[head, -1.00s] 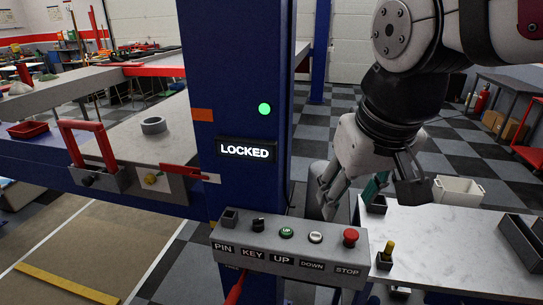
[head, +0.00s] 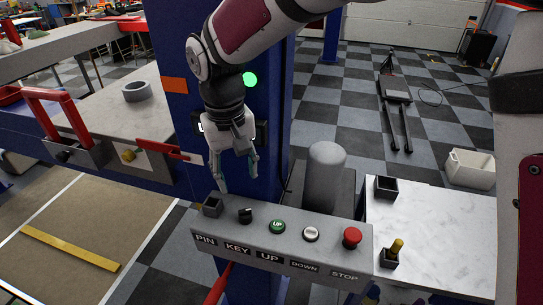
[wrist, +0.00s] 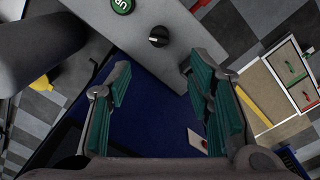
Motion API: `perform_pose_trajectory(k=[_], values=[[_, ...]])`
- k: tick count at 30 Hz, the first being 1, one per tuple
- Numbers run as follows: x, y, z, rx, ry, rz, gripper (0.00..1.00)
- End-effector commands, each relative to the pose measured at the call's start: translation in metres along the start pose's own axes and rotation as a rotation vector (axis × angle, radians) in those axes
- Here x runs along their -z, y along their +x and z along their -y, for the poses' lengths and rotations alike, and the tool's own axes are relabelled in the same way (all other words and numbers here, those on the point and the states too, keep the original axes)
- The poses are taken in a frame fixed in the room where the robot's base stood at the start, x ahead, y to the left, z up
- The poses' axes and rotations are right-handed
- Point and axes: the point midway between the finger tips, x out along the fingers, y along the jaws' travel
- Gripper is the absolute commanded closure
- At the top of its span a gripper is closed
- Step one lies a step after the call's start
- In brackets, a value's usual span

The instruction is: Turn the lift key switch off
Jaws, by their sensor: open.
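The key switch (head: 245,215) is a small black knob on top of the grey control box (head: 285,238), above the KEY label. In the wrist view the black knob (wrist: 159,36) lies beyond the fingertips, near the top middle, with a pale mark on it. My gripper (head: 236,178) hangs above the box in front of the blue post, over the PIN and KEY end. Its teal-padded fingers are apart with nothing between them in the wrist view (wrist: 160,85). The fingers are clear of the knob. The display on the post is mostly hidden behind my gripper.
Beside the key are the green UP button (head: 278,227), the white DOWN button (head: 310,234), the red STOP button (head: 352,237) and the square PIN socket (head: 212,206). The blue post (head: 275,120) rises close behind. A grey cylinder (head: 325,178) stands behind the box.

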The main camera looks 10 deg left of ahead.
Motion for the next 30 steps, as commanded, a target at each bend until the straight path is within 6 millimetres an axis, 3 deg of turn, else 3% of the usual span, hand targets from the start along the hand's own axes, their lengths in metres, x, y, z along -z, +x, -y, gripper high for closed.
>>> perform_pose_trajectory(k=[18, 24, 30], values=[[-0.003, 0.109, -0.001, -0.001, 0.000, 0.004, 0.53], [-0.002, 0.125, -0.001, 0.000, 0.001, 0.001, 0.53], [-0.001, 0.128, -0.001, -0.001, 0.001, 0.001, 0.53]])
